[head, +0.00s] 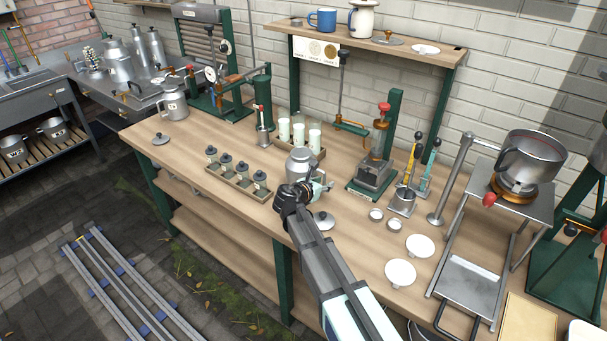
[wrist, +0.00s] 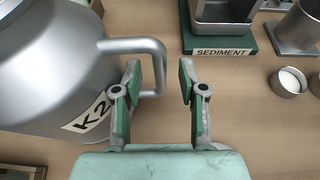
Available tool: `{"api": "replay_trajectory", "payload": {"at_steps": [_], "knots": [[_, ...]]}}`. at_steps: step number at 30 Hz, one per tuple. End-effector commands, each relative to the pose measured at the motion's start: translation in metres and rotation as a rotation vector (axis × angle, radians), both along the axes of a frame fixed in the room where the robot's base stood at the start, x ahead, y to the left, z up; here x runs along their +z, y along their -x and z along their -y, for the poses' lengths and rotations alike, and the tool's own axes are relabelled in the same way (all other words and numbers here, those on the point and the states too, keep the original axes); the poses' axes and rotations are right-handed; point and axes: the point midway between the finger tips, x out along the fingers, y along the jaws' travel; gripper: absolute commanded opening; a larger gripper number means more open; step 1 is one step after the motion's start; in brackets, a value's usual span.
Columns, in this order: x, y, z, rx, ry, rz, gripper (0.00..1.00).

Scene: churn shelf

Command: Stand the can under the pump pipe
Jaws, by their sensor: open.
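A grey metal can (head: 299,167) with a side handle stands on the wooden bench. In the wrist view the can (wrist: 50,60) fills the left side and has a "K2" label. My gripper (head: 316,188) is at its right side. In the wrist view my gripper (wrist: 162,85) is open, and the can's handle (wrist: 157,65) shows between its fingers, nearer the left one. I cannot tell whether a finger touches it. Another metal can (head: 173,102) stands at the bench's left end. I cannot tell for certain which pipe is the pump pipe.
A green-based stand marked "SEDIMENT" (head: 374,178) is behind and right of my gripper. A tray of small jars (head: 237,181) is left of the can. A steel pot (head: 532,158) stands at right.

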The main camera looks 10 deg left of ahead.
Motion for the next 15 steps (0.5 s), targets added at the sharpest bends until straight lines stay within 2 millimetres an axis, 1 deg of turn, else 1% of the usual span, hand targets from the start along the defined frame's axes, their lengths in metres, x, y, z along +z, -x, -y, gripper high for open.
{"api": "replay_trajectory", "payload": {"at_steps": [1, 3, 9, 10, 11, 12, 13, 15], "knots": [[-0.0015, -0.0056, 0.0023, -0.001, 0.001, -0.002, 0.41], [-0.0036, -0.008, 0.004, -0.001, 0.002, -0.001, 0.41], [-0.0042, -0.0075, 0.0042, -0.001, 0.001, -0.001, 0.41], [-0.0042, -0.0075, 0.0041, -0.001, 0.001, -0.001, 0.34], [-0.0042, -0.0074, 0.0041, -0.001, 0.001, -0.001, 0.24], [-0.0042, -0.0074, 0.0041, -0.001, 0.001, -0.001, 0.09], [-0.0041, -0.0073, 0.004, -0.001, 0.001, -0.001, 0.0], [-0.0041, -0.0073, 0.004, -0.001, 0.001, -0.001, 0.0]]}}
